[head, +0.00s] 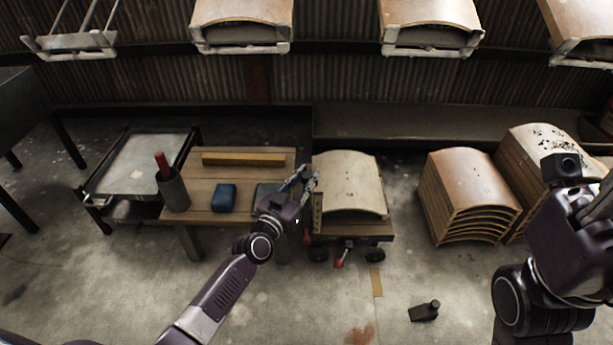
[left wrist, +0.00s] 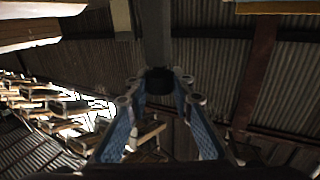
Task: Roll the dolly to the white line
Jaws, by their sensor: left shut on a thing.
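The dolly (head: 383,230) is a low wooden platform on dark wheels with red parts at its front. A pale curved panel (head: 350,180) lies on it. My left gripper (head: 309,181) is at the dolly's left edge, beside an upright tan post (head: 318,213). In the left wrist view its blue fingers close on the dark end of a grey bar (left wrist: 157,45), which looks like the dolly's handle. My right arm is at the right edge; its gripper (head: 596,200) is partly cut off, so its jaws are unclear. A tan strip (head: 377,282) lies on the floor; I cannot make out a white line.
A wooden bench (head: 222,148) with a cup, a blue block and a yellow bar stands left of the dolly. A metal cart (head: 140,165) is further left. Stacked curved panels (head: 465,190) stand right. A small dark object (head: 424,311) lies on the open front floor.

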